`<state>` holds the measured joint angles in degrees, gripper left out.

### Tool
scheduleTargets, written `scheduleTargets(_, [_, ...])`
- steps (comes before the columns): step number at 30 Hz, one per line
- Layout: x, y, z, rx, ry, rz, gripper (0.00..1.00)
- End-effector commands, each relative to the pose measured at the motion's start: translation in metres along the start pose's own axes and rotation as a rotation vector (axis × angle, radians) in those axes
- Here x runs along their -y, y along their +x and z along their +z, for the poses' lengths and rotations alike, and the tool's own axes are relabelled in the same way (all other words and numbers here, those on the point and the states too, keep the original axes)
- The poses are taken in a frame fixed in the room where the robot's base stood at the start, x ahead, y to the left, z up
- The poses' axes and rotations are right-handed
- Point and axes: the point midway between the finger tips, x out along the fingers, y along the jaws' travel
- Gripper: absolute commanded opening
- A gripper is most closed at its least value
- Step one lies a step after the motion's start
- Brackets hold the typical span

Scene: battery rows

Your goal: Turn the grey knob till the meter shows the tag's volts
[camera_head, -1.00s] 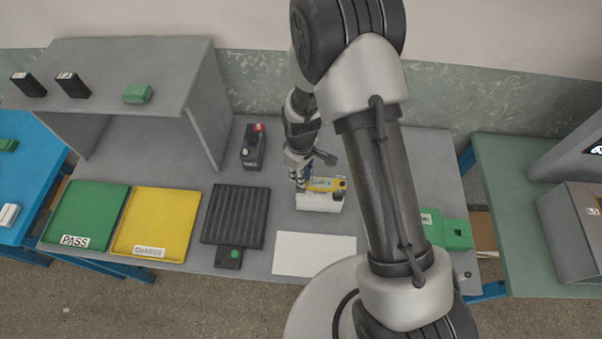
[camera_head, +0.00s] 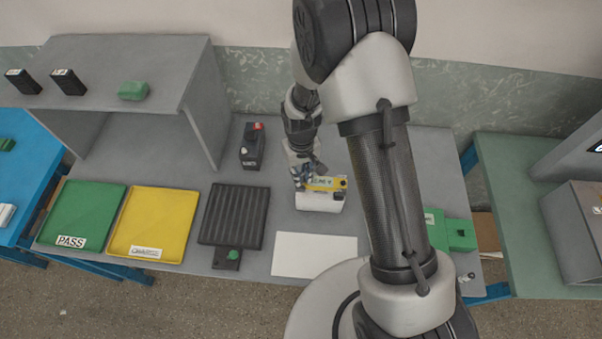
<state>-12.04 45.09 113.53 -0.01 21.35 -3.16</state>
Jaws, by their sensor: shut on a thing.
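My gripper (camera_head: 307,178) is low over the middle of the grey bench, at a white box with a yellow top (camera_head: 326,184). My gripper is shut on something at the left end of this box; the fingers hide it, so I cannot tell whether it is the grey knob. A small dark display shows at the box's right end, too small to read. I cannot make out a tag with volts on it.
A green tray (camera_head: 75,238) marked PASS, a yellow tray (camera_head: 125,240) and a black ribbed mat (camera_head: 233,218) lie to the left. A white sheet (camera_head: 315,256) lies in front. A black device (camera_head: 252,148) stands behind; a green block (camera_head: 460,235) is at right.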

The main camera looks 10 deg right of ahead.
Motion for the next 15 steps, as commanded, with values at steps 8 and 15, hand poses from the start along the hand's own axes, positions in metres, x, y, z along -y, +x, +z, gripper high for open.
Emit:
scheduleTargets(8, [-0.0002,0.0001,0.0001,0.0,0.112,0.0,0.0])
scheduleTargets(15, [-0.0002,-0.0003,0.0002,0.0,0.142,0.0,0.0])
